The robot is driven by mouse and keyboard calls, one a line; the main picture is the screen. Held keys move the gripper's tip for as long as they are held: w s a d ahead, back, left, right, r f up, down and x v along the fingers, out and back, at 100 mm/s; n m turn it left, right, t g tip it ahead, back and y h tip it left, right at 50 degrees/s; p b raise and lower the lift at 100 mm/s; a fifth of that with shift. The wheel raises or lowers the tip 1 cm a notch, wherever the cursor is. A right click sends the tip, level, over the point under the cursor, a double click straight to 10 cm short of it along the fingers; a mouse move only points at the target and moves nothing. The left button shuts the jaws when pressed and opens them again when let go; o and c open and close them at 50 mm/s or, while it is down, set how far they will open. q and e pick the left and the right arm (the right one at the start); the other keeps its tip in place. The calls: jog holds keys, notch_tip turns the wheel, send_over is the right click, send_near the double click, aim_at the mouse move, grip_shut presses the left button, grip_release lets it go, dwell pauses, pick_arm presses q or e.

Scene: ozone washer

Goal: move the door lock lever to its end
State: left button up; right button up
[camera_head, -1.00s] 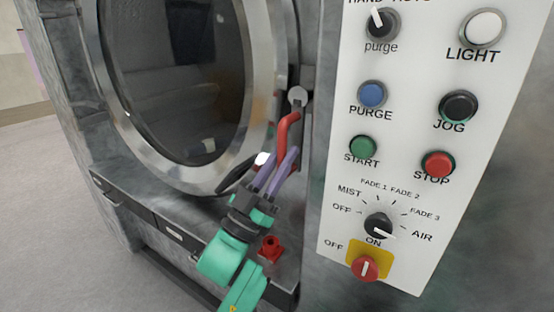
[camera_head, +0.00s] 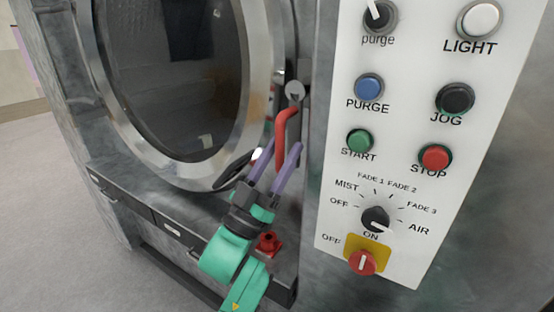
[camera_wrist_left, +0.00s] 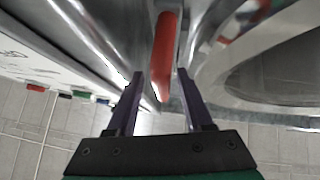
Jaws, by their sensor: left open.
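The red door lock lever (camera_head: 281,125) hangs from a round grey pivot at the right edge of the washer door (camera_head: 172,75). It bends downward, and its lower end is at my fingers. My left gripper (camera_head: 283,147) is open, with its purple fingers pointing up at the lever's lower end. In the left wrist view the lever (camera_wrist_left: 164,55) comes down between the two spread fingertips (camera_wrist_left: 160,74), with a visible gap on each side. My right gripper is in neither view.
The white control panel (camera_head: 420,130) with knobs and buttons stands close to the right of the lever. A small red fitting (camera_head: 269,243) sits on the ledge below, beside my left gripper. Open floor (camera_head: 60,210) lies to the left.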

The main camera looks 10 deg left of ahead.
pick_arm(q)
jog(key=b+v, duration=0.6)
jog(key=v, duration=0.8)
jog(key=shift+f, duration=0.2)
jog(key=shift+s+a, duration=0.1)
